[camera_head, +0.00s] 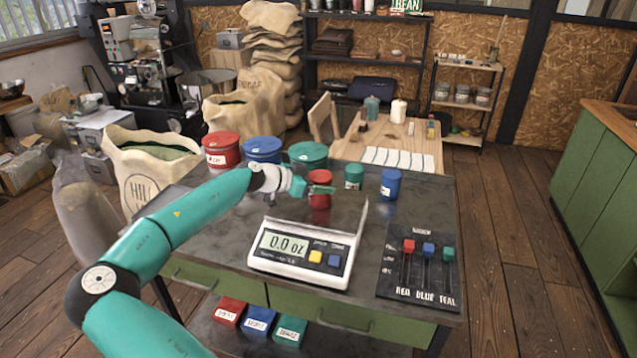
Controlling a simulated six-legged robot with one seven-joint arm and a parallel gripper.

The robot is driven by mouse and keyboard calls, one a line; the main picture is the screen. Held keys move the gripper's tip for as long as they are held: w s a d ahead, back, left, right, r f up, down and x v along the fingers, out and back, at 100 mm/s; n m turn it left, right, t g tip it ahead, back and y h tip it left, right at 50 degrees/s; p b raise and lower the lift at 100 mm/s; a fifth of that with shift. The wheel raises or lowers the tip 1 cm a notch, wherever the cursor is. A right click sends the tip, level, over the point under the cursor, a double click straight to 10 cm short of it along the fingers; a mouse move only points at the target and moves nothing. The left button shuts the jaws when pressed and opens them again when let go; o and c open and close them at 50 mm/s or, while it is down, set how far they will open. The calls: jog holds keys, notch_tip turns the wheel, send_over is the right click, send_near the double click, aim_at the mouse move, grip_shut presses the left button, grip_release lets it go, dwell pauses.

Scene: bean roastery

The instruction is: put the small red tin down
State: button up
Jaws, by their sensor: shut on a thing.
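The small red tin (320,202) is upright at the middle of the dark work table (225,222). My gripper (320,189) reaches in from the left and is shut on the tin, just below its lid. The tin shows at the back edge of the white scale (300,279). I cannot tell whether its base touches anything. The scale display reads 0.0 oz. A small teal tin (354,177) and a small blue tin (390,184) stand to the right, apart from the red one.
Large red (222,152), blue (262,151) and teal (308,156) tins stand at the table's back left. A slider panel (418,273) lies at the front right. Bare tabletop shows right of the small blue tin. Full sacks (147,165) stand left.

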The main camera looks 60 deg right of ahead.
jog(key=o, duration=1.1)
jog(key=shift+r, duration=0.1)
jog(key=v, duration=1.2)
